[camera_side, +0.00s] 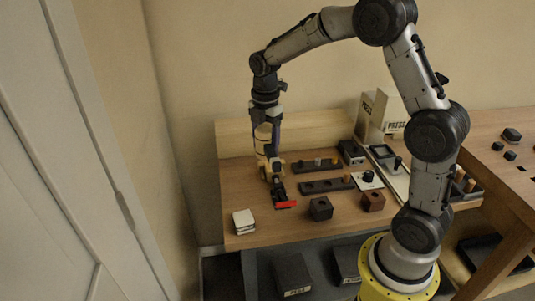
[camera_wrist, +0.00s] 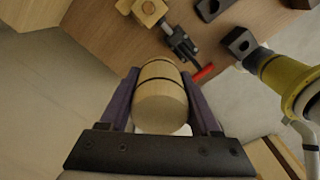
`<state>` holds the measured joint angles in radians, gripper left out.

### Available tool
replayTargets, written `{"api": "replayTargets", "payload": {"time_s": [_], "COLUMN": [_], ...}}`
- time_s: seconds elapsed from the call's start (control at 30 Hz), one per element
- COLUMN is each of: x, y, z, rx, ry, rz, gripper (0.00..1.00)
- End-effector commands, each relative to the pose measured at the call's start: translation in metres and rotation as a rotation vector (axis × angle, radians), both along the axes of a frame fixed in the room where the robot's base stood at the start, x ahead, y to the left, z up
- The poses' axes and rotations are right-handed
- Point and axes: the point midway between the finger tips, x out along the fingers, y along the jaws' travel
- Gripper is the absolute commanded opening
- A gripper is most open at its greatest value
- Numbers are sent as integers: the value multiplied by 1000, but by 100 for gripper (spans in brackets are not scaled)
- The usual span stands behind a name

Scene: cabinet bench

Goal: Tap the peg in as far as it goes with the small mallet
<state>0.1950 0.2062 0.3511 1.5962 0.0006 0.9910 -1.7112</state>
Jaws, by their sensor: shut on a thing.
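My gripper (camera_side: 264,143) points down over the left part of the bench. It is shut on a pale wooden barrel-shaped piece with dark bands, which looks like the small mallet's head (camera_wrist: 160,100); its handle is not clear. Just below it in the side view is a light wooden block (camera_side: 274,167), beside a black clamp (camera_side: 278,190) with a red handle (camera_side: 285,204). In the wrist view the wooden block (camera_wrist: 149,11) and clamp (camera_wrist: 181,43) lie beyond the held piece. I cannot make out the peg or how deep it sits, nor whether the mallet touches anything.
A white stack (camera_side: 243,221) sits at the front left. A press box (camera_side: 372,112) stands at the back.

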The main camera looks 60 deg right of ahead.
Motion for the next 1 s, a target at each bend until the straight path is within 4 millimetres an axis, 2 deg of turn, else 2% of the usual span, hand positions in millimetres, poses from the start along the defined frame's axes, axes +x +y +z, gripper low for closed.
{"api": "replayTargets", "payload": {"time_s": [0.03, 0.2, 0.33, 1.0], "x": [8, 22, 23, 21], "y": [-15, -58, -75, -78], "z": [3, 7, 3, -44], "rx": [-1, -2, -2, 0], "ry": [-3, -7, -6, -3], "rz": [-8, -45, -80, -88], "gripper": [0, 0, 0, 0]}}
